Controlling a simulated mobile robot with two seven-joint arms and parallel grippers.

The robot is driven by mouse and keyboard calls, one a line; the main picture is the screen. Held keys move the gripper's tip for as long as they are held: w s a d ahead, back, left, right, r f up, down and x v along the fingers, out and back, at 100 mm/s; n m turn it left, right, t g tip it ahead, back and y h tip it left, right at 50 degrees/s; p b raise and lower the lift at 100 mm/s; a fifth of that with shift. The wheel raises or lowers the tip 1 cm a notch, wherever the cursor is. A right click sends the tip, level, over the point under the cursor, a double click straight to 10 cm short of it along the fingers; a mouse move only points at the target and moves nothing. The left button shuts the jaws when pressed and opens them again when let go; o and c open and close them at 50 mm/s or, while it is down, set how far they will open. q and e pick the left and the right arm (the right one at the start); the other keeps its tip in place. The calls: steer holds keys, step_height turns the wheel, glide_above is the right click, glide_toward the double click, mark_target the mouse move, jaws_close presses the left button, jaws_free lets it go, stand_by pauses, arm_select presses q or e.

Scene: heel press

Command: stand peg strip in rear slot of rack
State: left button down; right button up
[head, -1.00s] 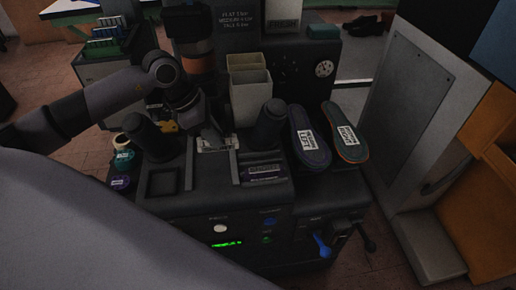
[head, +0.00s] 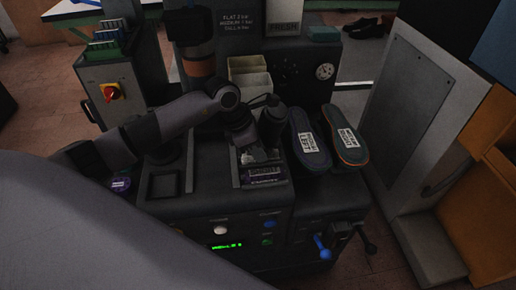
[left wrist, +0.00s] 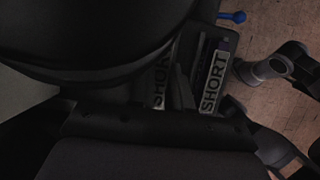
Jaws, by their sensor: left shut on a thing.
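My left gripper (head: 250,150) is low over the machine top, at the back of the dark rack (head: 236,172). It is shut on a strip, the peg strip (left wrist: 160,92) as far as I can tell; in the left wrist view its SHORT label is partly hidden by the gripper. Another strip with a purple-edged label (head: 263,173) lies in the front of the rack, and its SHORT label also shows in the left wrist view (left wrist: 213,82). The rear slot is hidden by my gripper, so I cannot tell whether the held strip is seated. My right gripper is not in view.
A dark post (head: 271,122) stands close to the right of my gripper. The left insole (head: 309,140) and right insole (head: 345,137) lie to the right. An empty square tray (head: 164,186) is at the left. A blue lever (head: 322,247) sticks out in front.

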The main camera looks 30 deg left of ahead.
arm_select(q)
steer(key=shift+f, duration=0.15)
steer(key=c, duration=1.3)
jaws_free()
steer(key=shift+c, duration=0.2)
steer(key=shift+r, duration=0.25)
steer(key=v, duration=0.7)
steer(key=shift+a+r, duration=0.15)
steer(key=shift+a, duration=0.05)
